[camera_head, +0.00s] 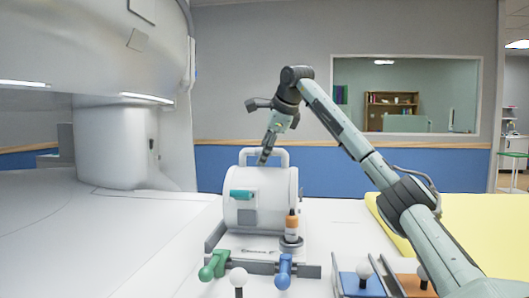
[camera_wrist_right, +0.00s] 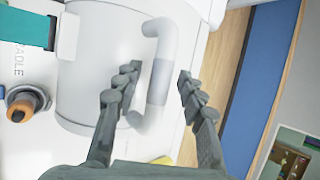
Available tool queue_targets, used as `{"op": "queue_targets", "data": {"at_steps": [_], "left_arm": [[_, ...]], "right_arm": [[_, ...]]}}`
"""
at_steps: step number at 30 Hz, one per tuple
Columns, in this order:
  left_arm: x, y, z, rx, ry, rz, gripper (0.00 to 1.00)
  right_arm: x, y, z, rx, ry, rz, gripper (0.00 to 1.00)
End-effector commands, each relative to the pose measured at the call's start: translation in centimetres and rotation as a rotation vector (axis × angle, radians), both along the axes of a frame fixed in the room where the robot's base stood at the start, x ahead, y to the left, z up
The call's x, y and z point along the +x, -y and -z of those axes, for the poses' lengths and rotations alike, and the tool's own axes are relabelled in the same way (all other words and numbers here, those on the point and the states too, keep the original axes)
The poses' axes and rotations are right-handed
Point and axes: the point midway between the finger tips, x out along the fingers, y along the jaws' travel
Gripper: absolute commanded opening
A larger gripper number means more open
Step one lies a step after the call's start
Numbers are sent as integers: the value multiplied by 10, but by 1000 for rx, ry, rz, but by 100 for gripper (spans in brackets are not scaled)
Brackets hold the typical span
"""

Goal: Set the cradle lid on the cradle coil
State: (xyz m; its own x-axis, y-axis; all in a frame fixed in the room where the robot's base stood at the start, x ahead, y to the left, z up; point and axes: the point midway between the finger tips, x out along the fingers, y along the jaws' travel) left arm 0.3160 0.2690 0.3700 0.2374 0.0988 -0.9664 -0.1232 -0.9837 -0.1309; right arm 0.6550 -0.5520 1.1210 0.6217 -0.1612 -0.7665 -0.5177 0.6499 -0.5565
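The cradle coil (camera_head: 262,247) is a white base with printed lettering, standing on the white table. A white rounded drum with a handle, which looks like the cradle lid (camera_head: 270,190), sits over it; I cannot make out the seam between them. The lid's handle (camera_head: 268,152) is a white loop with a grey grip, also seen in the right wrist view (camera_wrist_right: 159,82). My right gripper (camera_head: 264,158) points down at the handle from above. In the wrist view it is open (camera_wrist_right: 157,73), its fingers on either side of the grip with gaps. My left gripper is not in view.
A green handle (camera_head: 214,265) and a blue handle (camera_head: 284,270) stick out in front. Blue (camera_head: 352,284) and orange trays (camera_head: 410,284) lie at right. The big white magnet (camera_head: 100,50) fills the left.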

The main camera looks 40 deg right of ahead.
Motion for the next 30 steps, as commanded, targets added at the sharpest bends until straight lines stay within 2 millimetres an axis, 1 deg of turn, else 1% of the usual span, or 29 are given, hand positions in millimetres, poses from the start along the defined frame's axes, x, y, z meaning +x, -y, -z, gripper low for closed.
{"op": "queue_targets", "data": {"at_steps": [7,11,14,21,24,27,30], "left_arm": [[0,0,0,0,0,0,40],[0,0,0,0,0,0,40],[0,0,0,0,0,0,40],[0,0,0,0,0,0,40],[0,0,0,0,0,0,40],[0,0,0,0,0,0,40],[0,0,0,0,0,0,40]], "right_arm": [[0,0,3,0,-7,0,42],[-5,-1,-4,0,-4,0,42],[-14,-4,-17,0,0,0,42],[-46,-12,-58,-1,2,1,42],[-58,-15,-72,-1,1,0,42],[-66,-17,-82,0,0,0,42],[-72,-19,-89,0,-1,0,42]]}}
